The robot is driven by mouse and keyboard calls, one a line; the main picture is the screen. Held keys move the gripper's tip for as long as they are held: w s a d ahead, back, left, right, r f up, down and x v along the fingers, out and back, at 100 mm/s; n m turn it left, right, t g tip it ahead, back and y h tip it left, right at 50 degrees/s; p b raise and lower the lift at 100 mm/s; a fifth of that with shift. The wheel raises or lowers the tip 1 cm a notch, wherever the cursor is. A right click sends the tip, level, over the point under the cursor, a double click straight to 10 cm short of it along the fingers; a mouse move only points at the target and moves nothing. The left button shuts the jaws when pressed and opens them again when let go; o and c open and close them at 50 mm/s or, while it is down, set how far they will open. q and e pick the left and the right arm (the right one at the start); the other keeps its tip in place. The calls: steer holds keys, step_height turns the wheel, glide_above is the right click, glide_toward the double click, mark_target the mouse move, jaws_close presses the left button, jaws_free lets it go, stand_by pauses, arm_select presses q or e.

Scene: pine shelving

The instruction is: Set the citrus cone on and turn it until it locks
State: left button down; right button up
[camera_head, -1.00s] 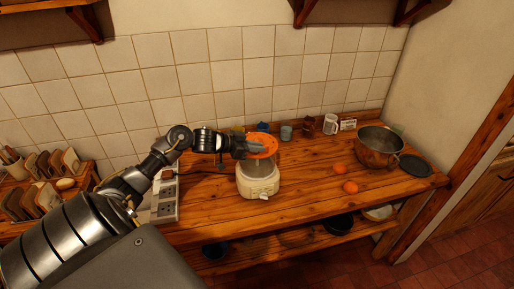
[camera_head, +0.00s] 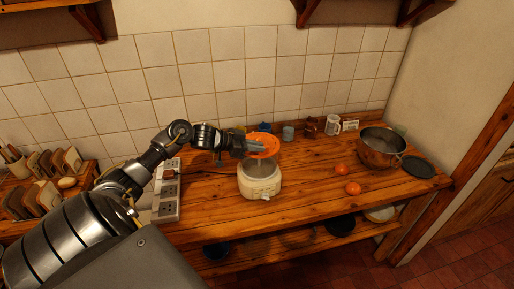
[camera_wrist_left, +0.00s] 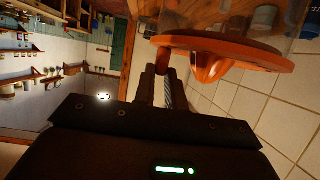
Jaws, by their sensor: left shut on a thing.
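The orange citrus cone (camera_head: 264,145) is a round disc with a raised middle. My left gripper (camera_head: 252,147) is shut on it, and the cone is tilted above the juicer. In the left wrist view the cone (camera_wrist_left: 222,52) stands edge-on at the tips of my left gripper (camera_wrist_left: 166,75), its raised part beside the fingers. The cream juicer base (camera_head: 259,186) with a clear bowl on top stands on the wooden counter, below the cone. The cone appears apart from the base. My right gripper is not in view.
Two oranges (camera_head: 341,169) lie on the counter to the right. A copper pot (camera_head: 380,147) and a dark lid (camera_head: 418,167) are farther right. Cups and a white mug (camera_head: 332,124) stand along the tiled wall. A power strip (camera_head: 167,191) lies left of the juicer.

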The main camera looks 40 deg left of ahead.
arm_select(q)
steer(key=shift+s+a, duration=0.1)
stand_by(0.3)
steer(key=c, duration=1.4)
jaws_free()
steer(key=shift+o, duration=0.2)
steer(key=shift+s+a+b, duration=0.2)
steer(key=shift+s+b, duration=0.1)
steer(key=shift+b, duration=0.1)
steer(key=b+v, duration=0.3)
steer(key=v, duration=0.7)
steer(key=shift+a+r+b, duration=0.2)
steer(key=shift+b, duration=0.2)
